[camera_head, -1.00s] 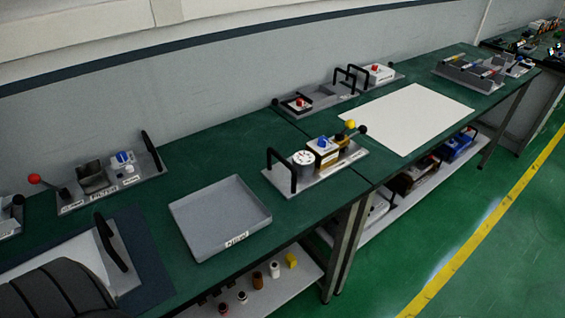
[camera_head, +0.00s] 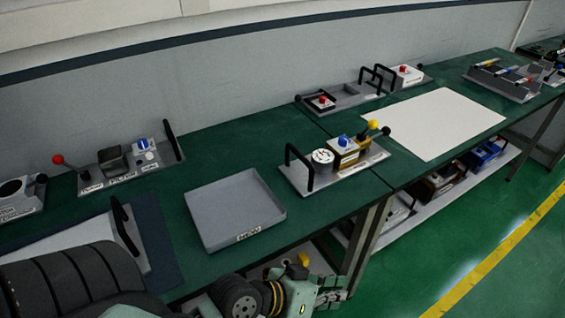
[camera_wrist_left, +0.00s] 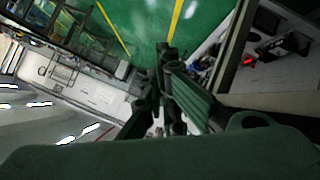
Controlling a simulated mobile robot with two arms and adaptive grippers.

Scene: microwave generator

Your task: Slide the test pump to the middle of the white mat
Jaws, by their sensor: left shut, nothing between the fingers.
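The unit that looks like the test pump (camera_head: 350,169) is a grey base plate with a round white gauge, a blue knob on a brown block, a yellow-ball lever and black handles. It stands on the green bench, left of and apart from the white mat (camera_head: 433,122), which is bare. My left gripper (camera_head: 338,293) is shut and empty at the bottom of the head view, in front of the bench edge and well short of the pump. Its dark fingers (camera_wrist_left: 168,62) also show in the left wrist view, pointing away over the floor. My right gripper is not in view.
A grey tray (camera_head: 236,210) lies left of the pump. A plate with a red knob and black handles (camera_head: 345,98) stands behind, beside the mat. A filter unit (camera_head: 125,165) is at the left. A lower shelf (camera_head: 410,225) holds several items under the bench.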

